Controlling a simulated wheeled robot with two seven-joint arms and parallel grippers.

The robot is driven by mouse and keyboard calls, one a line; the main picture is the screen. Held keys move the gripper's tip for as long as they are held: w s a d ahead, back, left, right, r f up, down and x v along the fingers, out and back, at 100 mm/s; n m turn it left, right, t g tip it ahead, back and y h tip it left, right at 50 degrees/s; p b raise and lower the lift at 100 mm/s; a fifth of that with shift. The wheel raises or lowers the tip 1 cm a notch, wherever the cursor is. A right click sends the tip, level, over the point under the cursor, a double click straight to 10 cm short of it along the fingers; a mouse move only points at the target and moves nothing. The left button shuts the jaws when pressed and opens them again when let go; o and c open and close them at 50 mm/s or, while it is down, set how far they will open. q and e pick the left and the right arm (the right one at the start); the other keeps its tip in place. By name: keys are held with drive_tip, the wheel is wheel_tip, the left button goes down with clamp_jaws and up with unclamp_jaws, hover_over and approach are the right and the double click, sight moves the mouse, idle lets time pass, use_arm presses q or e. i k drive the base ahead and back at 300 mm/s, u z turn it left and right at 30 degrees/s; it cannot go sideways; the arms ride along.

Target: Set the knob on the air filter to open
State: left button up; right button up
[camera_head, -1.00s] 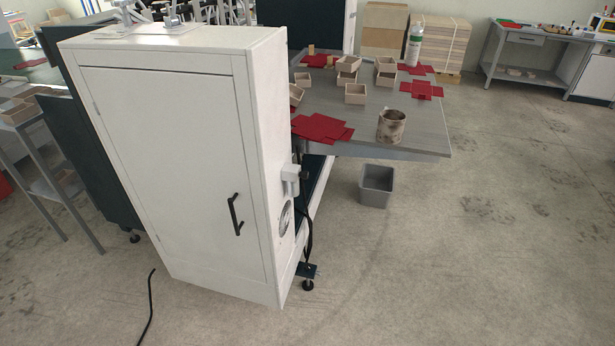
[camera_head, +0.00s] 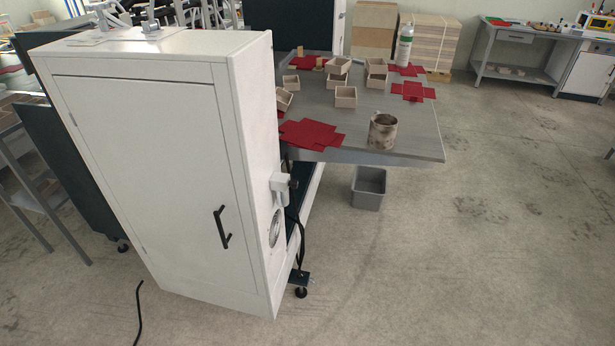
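A tall white cabinet (camera_head: 150,170) with a black door handle (camera_head: 222,227) stands at the left. On its narrow right side are a white box-shaped fitting (camera_head: 280,184) and, below it, a round gauge-like disc (camera_head: 275,228). A small dark part (camera_head: 292,184) sits beside the white fitting; I cannot tell whether it is the air filter's knob. No open or closed marking is readable. Neither of my grippers is in view.
A grey bin (camera_head: 368,188) stands below. A black cable (camera_head: 139,312) lies front left. The floor at right is clear.

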sight(294, 183)
drive_tip(key=i, duration=0.65)
drive_tip(key=u, duration=0.8)
